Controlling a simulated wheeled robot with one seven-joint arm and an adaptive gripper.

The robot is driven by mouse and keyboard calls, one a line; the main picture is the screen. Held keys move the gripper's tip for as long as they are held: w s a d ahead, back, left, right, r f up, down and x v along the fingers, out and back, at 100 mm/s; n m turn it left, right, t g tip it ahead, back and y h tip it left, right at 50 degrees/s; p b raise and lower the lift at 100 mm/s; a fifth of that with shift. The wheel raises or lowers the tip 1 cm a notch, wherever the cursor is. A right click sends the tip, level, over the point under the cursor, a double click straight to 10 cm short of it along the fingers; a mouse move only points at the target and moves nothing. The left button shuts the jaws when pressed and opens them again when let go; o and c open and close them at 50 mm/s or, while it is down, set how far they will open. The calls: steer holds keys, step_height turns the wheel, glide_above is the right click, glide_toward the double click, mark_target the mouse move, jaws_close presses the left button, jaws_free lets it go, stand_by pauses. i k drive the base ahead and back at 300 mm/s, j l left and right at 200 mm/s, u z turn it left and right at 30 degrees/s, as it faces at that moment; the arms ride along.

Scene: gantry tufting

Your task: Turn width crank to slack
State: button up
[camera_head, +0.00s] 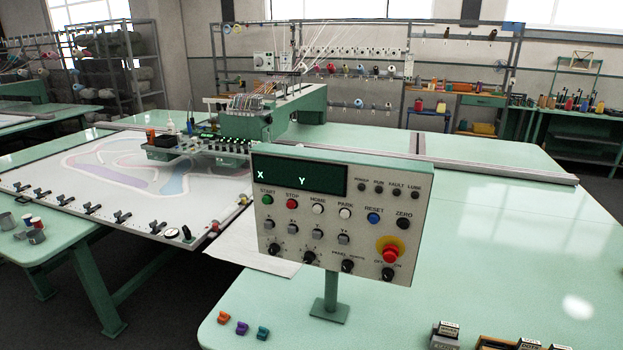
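I cannot pick out a crank marked for width in the head view. A tufting frame (110,212) with white cloth and coloured shapes lies on the left table. Several black clamps or handles line its front edge, such as one black clamp (122,217). A small round pale piece (172,233) and a dark upright piece (187,233) sit at its near right corner; too small to tell what they are. The tufting head (205,145) stands over the frame's far right part. My gripper is not in view.
A control panel (340,215) on a post (330,290) stands in front of me, with buttons, knobs and a red stop button (390,250). Small coloured clips (242,328) lie on the near green table (480,270). Its right side is mostly clear. Racks (360,75) stand behind.

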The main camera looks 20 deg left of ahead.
mark_target(187, 232)
steer(key=u, duration=1.65)
steer(key=i+j+z, duration=0.1)
steer(key=z, duration=0.6)
steer(key=i+j+z, duration=0.35)
steer(key=j, duration=0.25)
steer(key=i+j+z, duration=0.15)
steer(key=j, duration=0.2)
steer(key=i+j+z, duration=0.2)
steer(key=j, duration=0.2)
steer(key=i+j+z, duration=0.15)
steer(key=j, duration=0.2)
steer(key=i+j, duration=0.1)
steer(key=j, duration=0.35)
steer(key=i+j, duration=0.15)
steer(key=j, duration=0.25)
steer(key=i+j, duration=0.1)
steer(key=j, duration=0.35)
steer(key=i+j+z, duration=0.1)
steer(key=j, duration=0.35)
steer(key=i+j, duration=0.1)
steer(key=j, duration=0.3)
